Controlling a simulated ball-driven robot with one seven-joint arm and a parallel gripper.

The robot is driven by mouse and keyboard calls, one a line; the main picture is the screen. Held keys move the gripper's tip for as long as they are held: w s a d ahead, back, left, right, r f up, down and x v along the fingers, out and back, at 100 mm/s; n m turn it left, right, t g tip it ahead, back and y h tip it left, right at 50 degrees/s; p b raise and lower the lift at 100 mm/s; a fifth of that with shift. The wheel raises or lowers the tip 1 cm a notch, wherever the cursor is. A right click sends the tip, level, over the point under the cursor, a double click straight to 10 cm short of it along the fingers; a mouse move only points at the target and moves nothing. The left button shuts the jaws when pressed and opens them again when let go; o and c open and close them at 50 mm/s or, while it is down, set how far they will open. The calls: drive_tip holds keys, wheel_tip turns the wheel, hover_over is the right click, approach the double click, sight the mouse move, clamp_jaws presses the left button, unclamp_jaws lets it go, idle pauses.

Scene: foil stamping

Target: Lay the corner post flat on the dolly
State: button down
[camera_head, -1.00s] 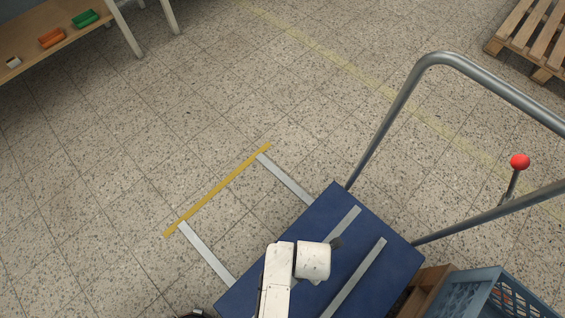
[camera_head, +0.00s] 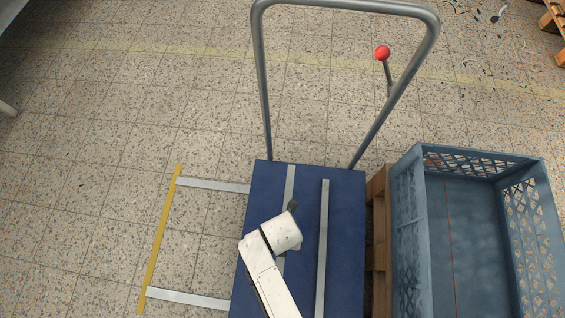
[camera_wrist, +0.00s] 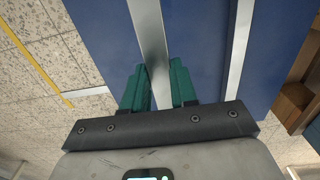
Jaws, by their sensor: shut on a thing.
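The blue dolly deck (camera_head: 344,215) lies at the lower middle of the head view, its bent tube handle (camera_head: 264,90) rising at the far end. My gripper (camera_wrist: 158,85) is over the deck, with two teal fingers closed around a long grey metal strip, which I take as the corner post (camera_wrist: 147,25). The post also shows in the head view (camera_head: 289,182), running lengthwise along the deck, partly hidden by my wrist. Whether it touches the deck I cannot tell. A second grey strip (camera_head: 323,240) runs parallel along the deck to the right.
A blue-grey crate (camera_head: 409,240) stands to the right of the dolly, with wooden slats (camera_head: 379,230) between them. A red-knobbed lever (camera_head: 382,53) stands near the handle. Yellow tape (camera_head: 161,235) and pale strips (camera_head: 205,185) mark clear floor at left.

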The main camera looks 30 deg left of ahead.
drive_tip(key=shift+f+b, duration=2.9)
drive_tip(key=shift+f, duration=1.6)
drive_tip(key=c, duration=0.8)
unclamp_jaws()
wheel_tip(320, 180, up, 11)
drive_tip(key=p, duration=0.5)
drive_tip(key=shift+f, duration=0.1)
